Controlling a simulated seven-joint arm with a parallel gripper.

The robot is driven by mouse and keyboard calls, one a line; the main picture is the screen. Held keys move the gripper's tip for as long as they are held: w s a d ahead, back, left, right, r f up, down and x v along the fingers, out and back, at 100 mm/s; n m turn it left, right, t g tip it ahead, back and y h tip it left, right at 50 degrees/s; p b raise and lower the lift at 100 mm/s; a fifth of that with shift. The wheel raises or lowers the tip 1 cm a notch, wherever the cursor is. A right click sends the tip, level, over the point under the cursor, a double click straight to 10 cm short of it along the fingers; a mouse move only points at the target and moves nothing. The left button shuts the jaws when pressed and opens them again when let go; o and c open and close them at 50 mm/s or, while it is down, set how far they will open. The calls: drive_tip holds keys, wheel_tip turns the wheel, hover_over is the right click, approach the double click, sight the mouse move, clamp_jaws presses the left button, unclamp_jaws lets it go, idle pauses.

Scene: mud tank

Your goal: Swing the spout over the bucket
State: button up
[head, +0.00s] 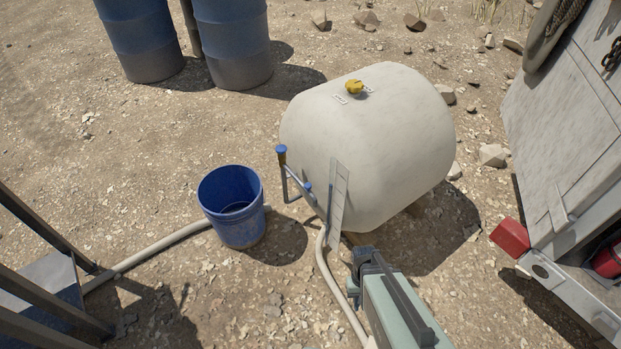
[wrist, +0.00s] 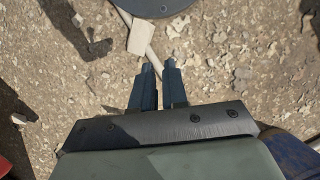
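The spout (head: 291,185) is a thin grey pipe at the lower left of the off-white tank (head: 385,130). It has a blue cap on its upper end and a small blue knob nearer the tank. The blue bucket (head: 238,225) stands upright on the ground left of the spout. The spout's lower end appears just right of the bucket's rim, not over its opening. My gripper (head: 357,268) is in front of the tank, right of the spout and apart from it. In the wrist view, the two fingers (wrist: 158,70) have a gap between them and hold nothing.
A pale hose (head: 340,285) runs down from the tank's front, and another (head: 150,250) lies left of the bucket. Blue barrels (head: 232,45) stand behind. Metal rails (head: 45,225) are at left, and a white vehicle body (head: 570,140) at right.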

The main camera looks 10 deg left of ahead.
drive_tip(key=w+a+r+t, duration=0.1)
drive_tip(key=w+a, duration=0.2)
drive_tip(key=w, duration=0.1)
drive_tip(key=w+a+r+n, duration=0.1)
drive_tip(key=w+a+r, duration=0.1)
drive_tip(key=w, duration=0.3)
drive_tip(key=w+a+r+t, duration=0.1)
drive_tip(key=w+a, duration=0.4)
drive_tip(key=shift+w+r+n+t, duration=0.2)
drive_tip(key=shift+r+n+t, duration=0.1)
drive_tip(key=shift+n, duration=0.1)
clamp_jaws()
drive_tip(key=w+a+r+m+t, duration=0.1)
drive_tip(key=w+a+r, duration=0.3)
drive_tip(key=w, duration=0.5)
drive_tip(key=w+a+r+m+t, duration=0.2)
drive_tip(key=w+a, duration=0.4)
drive_tip(key=w, duration=0.3)
drive_tip(key=w+a+r+m+t, duration=0.2)
drive_tip(key=w+a+r+m, duration=0.3)
drive_tip(key=w, duration=0.4)
drive_tip(key=shift+r, duration=0.3)
drive_tip(key=shift+w+f, duration=0.1)
drive_tip(key=x, duration=0.9)
drive_tip(key=shift+w+d+f, duration=0.2)
drive_tip(key=shift+w+f, duration=0.1)
